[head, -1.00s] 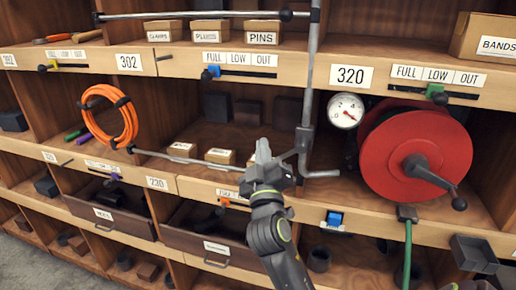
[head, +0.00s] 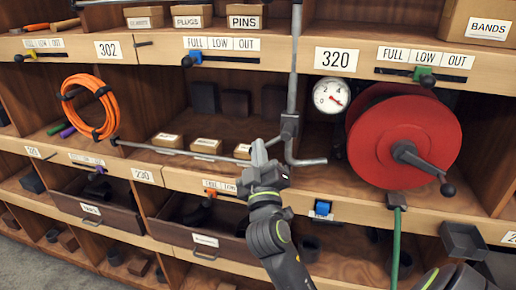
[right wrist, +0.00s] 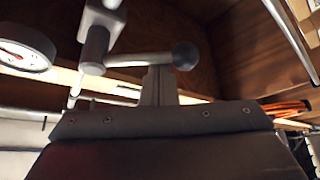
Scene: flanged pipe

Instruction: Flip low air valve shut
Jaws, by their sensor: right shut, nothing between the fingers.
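A grey vertical pipe (head: 294,70) runs down the front of the shelving. Low on it is the valve fitting (head: 289,125), with a bent pipe end (head: 306,162) beneath. In the right wrist view the fitting (right wrist: 97,40) carries a short lever ending in a dark ball knob (right wrist: 185,55); the lever lies roughly level. My right gripper (head: 260,150) is shut and empty, just left of the fitting in the head view. Its fingertips (right wrist: 158,80) show against the lever's underside near the knob; I cannot tell whether they touch. My left gripper is not in view.
A round gauge (head: 332,95) and a red reel (head: 404,137) with a crank stand right of the pipe. A thin rod (head: 180,151) crosses the bay at left, near small cartons (head: 207,146). An orange coil (head: 90,108) hangs farther left. Shelf edges carry coloured sliders.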

